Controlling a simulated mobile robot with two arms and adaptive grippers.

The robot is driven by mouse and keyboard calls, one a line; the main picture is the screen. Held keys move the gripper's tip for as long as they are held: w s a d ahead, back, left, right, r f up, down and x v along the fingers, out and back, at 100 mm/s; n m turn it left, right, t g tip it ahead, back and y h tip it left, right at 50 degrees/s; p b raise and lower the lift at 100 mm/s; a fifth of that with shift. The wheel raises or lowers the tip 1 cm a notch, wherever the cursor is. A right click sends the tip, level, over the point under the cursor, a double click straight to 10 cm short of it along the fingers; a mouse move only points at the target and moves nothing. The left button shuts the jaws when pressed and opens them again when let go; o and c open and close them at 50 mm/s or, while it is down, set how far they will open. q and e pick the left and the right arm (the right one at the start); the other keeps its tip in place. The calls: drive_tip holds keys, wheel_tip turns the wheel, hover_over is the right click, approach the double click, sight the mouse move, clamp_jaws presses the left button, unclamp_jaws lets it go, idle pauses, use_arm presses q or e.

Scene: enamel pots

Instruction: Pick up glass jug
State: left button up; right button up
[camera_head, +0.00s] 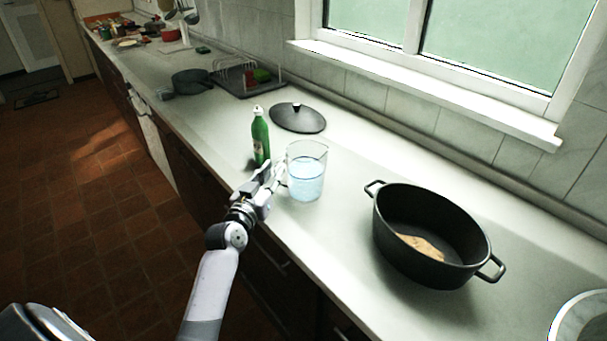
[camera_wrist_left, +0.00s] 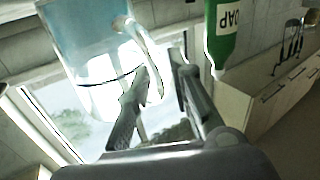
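The glass jug (camera_head: 306,172), with pale blue liquid in it, stands upright on the counter between the green bottle and the black pot. It also shows large and upside down in the left wrist view (camera_wrist_left: 85,45). My left gripper (camera_head: 272,176) is at the jug's left side, where its handle is. In the left wrist view its two fingers (camera_wrist_left: 163,85) are apart, with the curved glass handle (camera_wrist_left: 150,55) close to the left finger's tip. I cannot tell whether they touch. My right gripper is not in view.
A green bottle (camera_head: 260,137) stands close behind the left gripper. A black pot (camera_head: 432,235) with something brown inside stands to the right. A black lid (camera_head: 297,118) lies behind the jug. Farther back are a dark pan (camera_head: 191,81) and a dish rack (camera_head: 245,80). The counter (camera_head: 330,250) in front is clear.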

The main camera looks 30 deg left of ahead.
use_arm(q)
drive_tip(key=shift+w+a, duration=0.1)
drive_tip(key=shift+w, duration=0.55)
drive_tip(key=shift+s, duration=0.1)
drive_tip(key=shift+c, duration=0.5)
clamp_jaws()
drive_tip(key=shift+r, duration=0.15)
